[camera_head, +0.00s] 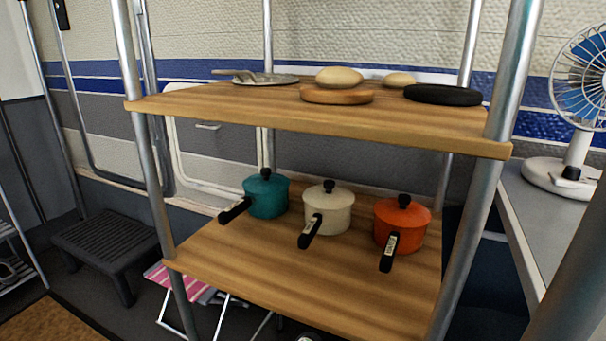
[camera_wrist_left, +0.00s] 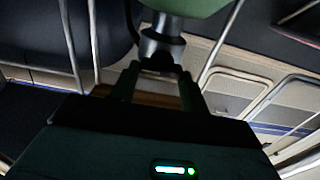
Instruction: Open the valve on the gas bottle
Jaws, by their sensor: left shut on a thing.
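In the left wrist view, a green rounded body, which looks like the gas bottle (camera_wrist_left: 190,6), shows at the top edge. A grey metal valve (camera_wrist_left: 162,42) with a dark end joins it. My left gripper (camera_wrist_left: 158,73) has its two fingers on either side of the valve's dark end and is shut on it. The valve's far side and its turned position are hidden. The bottle cannot be made out in the head view. My right gripper is in neither view.
In the head view, a wooden shelf (camera_head: 222,106) holds breads and a black disc. The lower shelf (camera_head: 258,258) holds teal (camera_head: 266,197), cream (camera_head: 334,212) and orange (camera_head: 409,224) pots. A black step stool (camera_head: 103,234) stands left; a fan (camera_head: 578,120) stands right.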

